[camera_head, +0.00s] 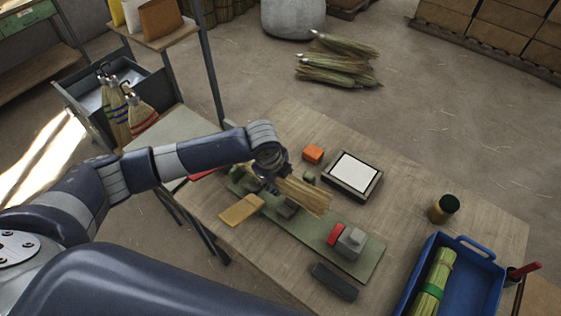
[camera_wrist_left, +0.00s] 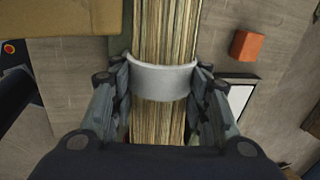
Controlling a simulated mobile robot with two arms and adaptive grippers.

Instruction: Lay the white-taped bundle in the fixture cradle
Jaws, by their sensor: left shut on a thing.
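The white-taped bundle (camera_wrist_left: 165,30) is a sheaf of straw with a white band (camera_wrist_left: 163,82) around it. My left gripper (camera_wrist_left: 160,76) is shut on it at the band, with a finger on each side. In the head view the left gripper (camera_head: 268,178) is over the green fixture board (camera_head: 312,236), and the bundle (camera_head: 308,196) sticks out to its right. A dark cradle block (camera_head: 287,208) shows just under the bundle. The arm hides the rest of the cradle. I cannot tell whether the bundle touches it. My right gripper is not in view.
On the bench stand an orange block (camera_head: 313,153), a white-topped pad (camera_head: 353,174), a grey clamp block (camera_head: 351,242) with a red part, a tan block (camera_head: 241,209), a dark bar (camera_head: 334,281) and a jar (camera_head: 442,208). A blue crate (camera_head: 478,276) holds a green-banded bundle (camera_head: 435,284).

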